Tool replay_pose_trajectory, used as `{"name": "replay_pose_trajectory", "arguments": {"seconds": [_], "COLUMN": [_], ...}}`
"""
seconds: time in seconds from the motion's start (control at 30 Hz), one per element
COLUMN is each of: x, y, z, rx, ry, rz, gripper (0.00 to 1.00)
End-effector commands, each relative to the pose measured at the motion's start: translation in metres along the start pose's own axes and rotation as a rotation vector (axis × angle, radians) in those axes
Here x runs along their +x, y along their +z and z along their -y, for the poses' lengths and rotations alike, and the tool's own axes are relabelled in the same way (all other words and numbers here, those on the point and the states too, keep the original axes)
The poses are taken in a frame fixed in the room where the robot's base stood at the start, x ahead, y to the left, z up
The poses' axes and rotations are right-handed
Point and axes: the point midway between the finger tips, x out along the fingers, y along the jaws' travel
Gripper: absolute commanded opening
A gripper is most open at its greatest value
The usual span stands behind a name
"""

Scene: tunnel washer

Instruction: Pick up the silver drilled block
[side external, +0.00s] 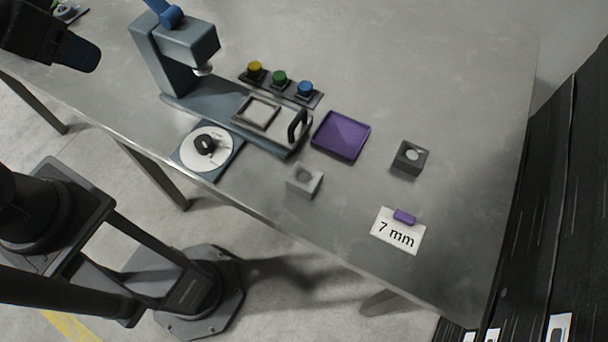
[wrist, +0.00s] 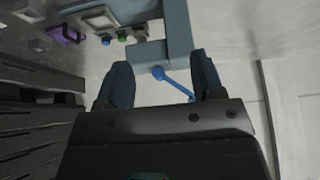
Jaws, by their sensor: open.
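The silver drilled block (side external: 304,180) sits on the grey table, right of the press base and below the purple tray, with a shallow-looking round hole in its top. In the wrist view a pale block (wrist: 27,12) at the top left corner appears to be the same one. A darker drilled block (side external: 410,158) stands apart to its right. My gripper (wrist: 163,80) is open and empty in the wrist view, far from the silver block. Part of it shows at the upper left of the side view (side external: 80,53).
A press (side external: 176,55) with a blue lever stands near my gripper. Yellow, green and blue buttons (side external: 279,78), a purple tray (side external: 341,135), a dial (side external: 207,148) and a "7 mm" card (side external: 398,233) with a purple piece lie around. Bare table surrounds the silver block.

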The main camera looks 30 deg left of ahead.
Motion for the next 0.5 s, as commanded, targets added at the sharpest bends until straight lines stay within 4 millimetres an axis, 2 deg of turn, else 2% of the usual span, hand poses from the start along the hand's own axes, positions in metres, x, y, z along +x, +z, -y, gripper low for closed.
{"name": "replay_pose_trajectory", "arguments": {"seconds": [0.03, 0.13, 0.37, 0.5], "x": [0.0, 0.0, 0.0, 0.0003], "y": [0.0, 0.0, -0.0003, -0.0094], "z": [0.0, 0.0, -0.0002, -0.0081], "rx": [0.0, 0.0, -0.002, -0.066], "ry": [0.0, 0.0, 0.0, 0.016], "rz": [0.0, 0.0, 0.001, 0.024], "gripper": [0.67, 0.76, 0.77, 0.77]}}
